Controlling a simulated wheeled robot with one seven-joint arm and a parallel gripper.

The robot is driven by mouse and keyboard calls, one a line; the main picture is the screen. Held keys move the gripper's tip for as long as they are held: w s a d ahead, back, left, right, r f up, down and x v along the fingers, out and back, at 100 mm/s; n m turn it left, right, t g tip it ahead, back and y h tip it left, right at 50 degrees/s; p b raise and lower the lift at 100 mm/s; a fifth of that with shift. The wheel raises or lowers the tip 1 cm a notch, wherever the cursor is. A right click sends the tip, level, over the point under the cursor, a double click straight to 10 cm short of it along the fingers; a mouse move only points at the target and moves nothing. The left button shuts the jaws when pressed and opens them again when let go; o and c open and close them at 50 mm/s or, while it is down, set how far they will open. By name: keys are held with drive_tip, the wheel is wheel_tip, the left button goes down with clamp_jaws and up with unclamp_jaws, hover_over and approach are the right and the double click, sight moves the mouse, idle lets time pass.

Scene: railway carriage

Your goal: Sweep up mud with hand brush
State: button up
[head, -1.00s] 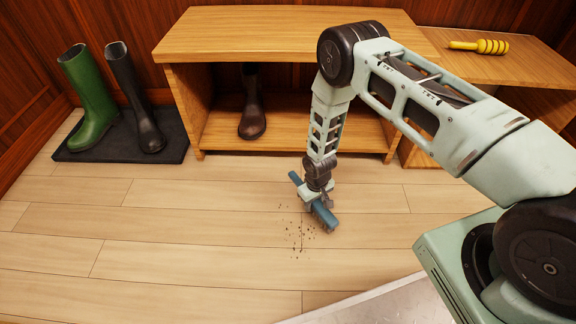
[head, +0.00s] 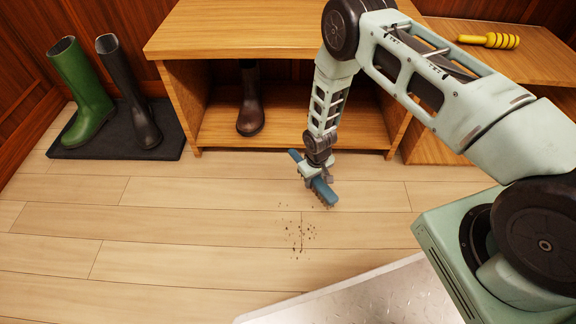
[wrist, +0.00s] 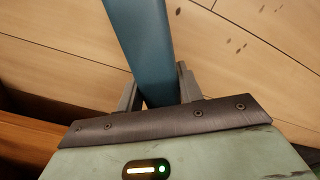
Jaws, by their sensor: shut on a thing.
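My gripper (head: 316,172) is shut on a blue hand brush (head: 322,188) at the middle of the head view. The brush slants from upper left to lower right, bristles down, low over the floor; I cannot tell whether the bristles touch it. In the wrist view the blue brush (wrist: 143,45) runs up between the fingers of the gripper (wrist: 158,92). The mud (head: 300,233) is a scatter of small dark crumbs on the floorboards, below and left of the brush. A few specks of mud (wrist: 231,42) show at the upper right of the wrist view.
A wooden bench (head: 240,32) with a dark boot (head: 250,105) on its low shelf stands behind the brush. Green (head: 82,95) and dark (head: 130,95) boots stand on a black mat (head: 165,140) at left. A yellow-handled object (head: 490,40) lies on the right shelf. A metal plate (head: 350,297) lies in front.

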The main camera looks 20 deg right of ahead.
drive_tip(key=shift+s+r+p, duration=0.1)
drive_tip(key=shift+r+p, duration=1.65)
drive_tip(key=shift+r, duration=0.9)
